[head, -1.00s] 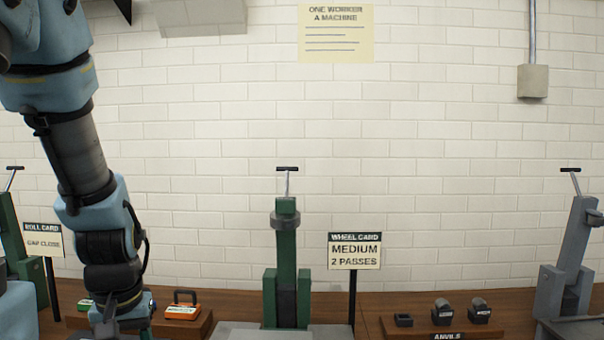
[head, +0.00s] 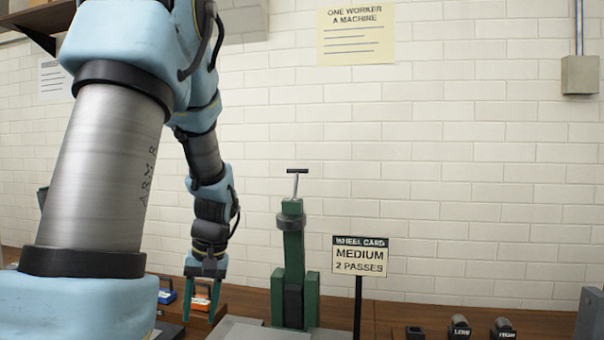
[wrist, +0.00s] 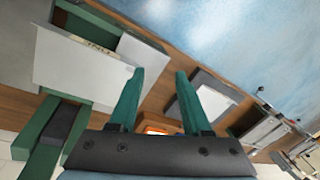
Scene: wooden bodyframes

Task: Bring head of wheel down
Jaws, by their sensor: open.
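The green wheel machine (head: 293,260) stands on the bench near the middle of the head view, upright, with a T-shaped handle (head: 297,171) on top and a dark collar below it. My gripper (head: 202,316) hangs to the left of the machine, pointing down, with its green fingers apart and nothing between them. It does not touch the machine or the handle. In the wrist view the open fingers (wrist: 158,75) show with a gap between them.
A wheel card (head: 360,255) reading "MEDIUM, 2 PASSES" stands on a post right of the machine. Several dark anvils sit further right. An orange object (head: 201,302) and a blue object (head: 166,296) lie near my gripper.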

